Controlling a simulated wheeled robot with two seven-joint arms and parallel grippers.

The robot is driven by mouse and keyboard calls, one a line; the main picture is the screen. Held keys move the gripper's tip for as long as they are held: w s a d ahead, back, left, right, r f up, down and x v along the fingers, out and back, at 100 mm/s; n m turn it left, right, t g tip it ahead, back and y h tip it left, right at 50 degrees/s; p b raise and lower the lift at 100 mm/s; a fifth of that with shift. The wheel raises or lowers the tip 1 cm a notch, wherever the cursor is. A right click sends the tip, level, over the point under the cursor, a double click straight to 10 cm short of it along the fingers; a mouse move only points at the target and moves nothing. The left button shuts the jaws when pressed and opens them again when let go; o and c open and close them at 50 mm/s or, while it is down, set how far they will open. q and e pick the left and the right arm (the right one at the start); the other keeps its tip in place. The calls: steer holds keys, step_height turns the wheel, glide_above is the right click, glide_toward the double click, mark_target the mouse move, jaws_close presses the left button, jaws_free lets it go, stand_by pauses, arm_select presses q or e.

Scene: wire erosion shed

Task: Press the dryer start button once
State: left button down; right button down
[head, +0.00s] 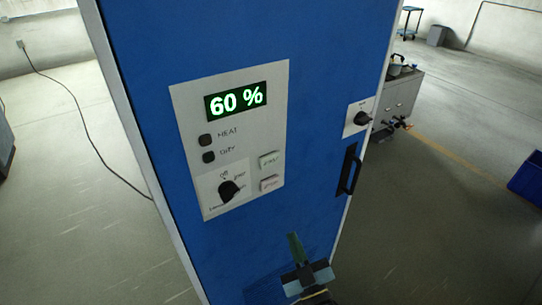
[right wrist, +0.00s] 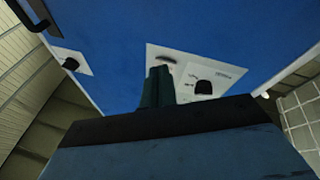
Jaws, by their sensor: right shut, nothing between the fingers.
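The blue dryer cabinet (head: 240,40) carries a pale control panel (head: 187,105) with a lit green display (head: 235,99) reading "60 %". Two small push buttons sit at the panel's lower right: an upper one (head: 268,160) with greenish lettering and a lower one (head: 269,183) with reddish lettering. The lettering is blurred. My right gripper (head: 295,240) is shut and empty, below and slightly right of the buttons, apart from them. In the right wrist view its dark green fingers (right wrist: 158,86) overlap part of the panel (right wrist: 192,62), and the buttons are not clearly visible. My left gripper is not in view.
A rotary switch (head: 362,118) and black door handle (head: 349,170) are at the cabinet's right. A grey cabinet (head: 397,100) and blue bin (head: 528,178) stand farther right; open floor lies between.

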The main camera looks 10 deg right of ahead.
mark_target(270, 160)
step_height(270, 160, up, 16)
steer(key=s+m+t+h+p, duration=0.1)
steer(key=t+h+p, duration=0.1)
steer(key=t, duration=0.3)
steer(key=shift+d+f, duration=0.2)
steer(key=shift+d, duration=0.25)
steer(key=w+a+b, duration=0.3)
steer(key=w+b, duration=0.1)
steer(key=w, duration=0.4)
steer(key=shift+w, duration=0.1)
stand_by(1.2)
steer(key=shift+w+a+b, duration=0.15)
steer(key=shift+w+b, duration=0.15)
steer(key=shift+w, duration=0.1)
